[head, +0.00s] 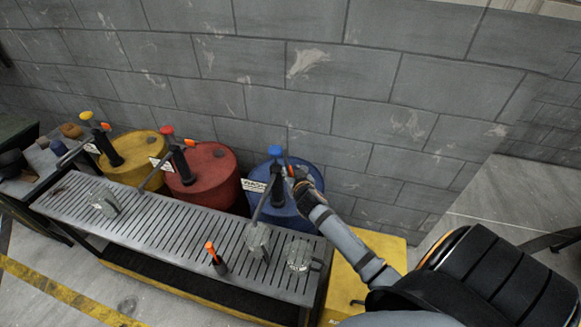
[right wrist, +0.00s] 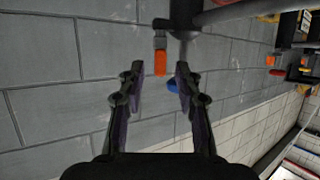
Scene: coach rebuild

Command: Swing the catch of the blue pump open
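The blue pump is a black hand pump with a blue knob (head: 277,150) on a blue drum (head: 288,212), at the right end of the row in the head view. Its orange catch (right wrist: 160,63) shows in the right wrist view, hanging from a dark mount on the pump, with part of the blue knob (right wrist: 173,86) beside it. My right gripper (head: 297,172) is at the pump's right side in the head view. In the right wrist view my right gripper (right wrist: 160,75) is open, its fingers apart on either side of the catch. Contact cannot be told. My left gripper is not in view.
A red drum (head: 208,180) and a yellow drum (head: 130,158), each with its pump, stand to the left. A block wall (head: 300,90) is close behind.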

